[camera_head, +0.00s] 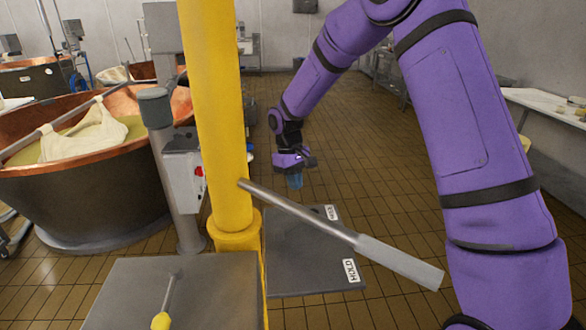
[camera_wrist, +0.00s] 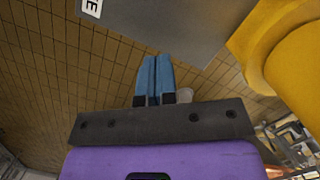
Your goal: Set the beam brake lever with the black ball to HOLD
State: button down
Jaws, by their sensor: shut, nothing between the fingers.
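I cannot make out a lever with a black ball in either view. A grey plate (camera_head: 290,272) beside the yellow post bears a white HOLD label (camera_head: 351,271) at its near right. A second white label (camera_head: 331,212) is at its far right, too small to read; in the wrist view a label (camera_wrist: 92,7) shows a letter E. A metal bar crosses above the plate and hides part of it. My gripper (camera_head: 295,181) is beyond the plate, its blue fingers shut and empty. In the wrist view the fingers (camera_wrist: 155,78) point toward the grey plate (camera_wrist: 170,25).
The yellow post (camera_head: 215,120) stands left of my gripper. A metal bar (camera_head: 300,212) with a thick grey grip juts from it to the right. A nearer grey plate (camera_head: 190,285) has a yellow-ball lever (camera_head: 161,320). A copper vat (camera_head: 80,190) stands left. Tiled floor is open beyond.

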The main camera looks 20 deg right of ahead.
jog(key=x, duration=0.3)
jog(key=shift+s, duration=0.15)
jog(key=shift+s+d+f, duration=0.15)
jog(key=shift+s+d, duration=0.15)
jog(key=shift+s, duration=0.25)
jog(key=shift+s+d+f, duration=0.2)
jog(key=shift+s+d, duration=0.05)
jog(key=shift+s, duration=0.25)
jog(key=shift+s+d+f, duration=0.15)
jog(key=shift+s+f, duration=0.15)
jog(key=shift+s, duration=0.15)
jog(key=shift+s+d, duration=0.1)
jog(key=shift+d, duration=0.05)
